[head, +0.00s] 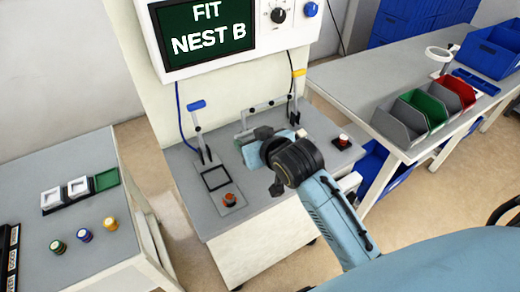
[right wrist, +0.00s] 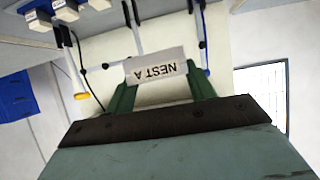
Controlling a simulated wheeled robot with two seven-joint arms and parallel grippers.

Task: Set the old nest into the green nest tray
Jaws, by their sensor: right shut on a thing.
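The old nest (right wrist: 157,67), a pale block labelled NEST A, shows upside down in the right wrist view between the green fingers of my right gripper (right wrist: 160,84), which is shut on it. In the head view, my right gripper (head: 253,152) is over the middle bench, and its own wrist hides the nest. My left gripper is not in view.
The middle bench (head: 252,208) bears a dark square frame (head: 216,178), a blue-handled lever (head: 196,105), a yellow-handled lever (head: 298,73) and red buttons. A screen (head: 207,28) reads FIT NEST B. Several coloured round pieces stand before the trays. A gap separates left table and bench.

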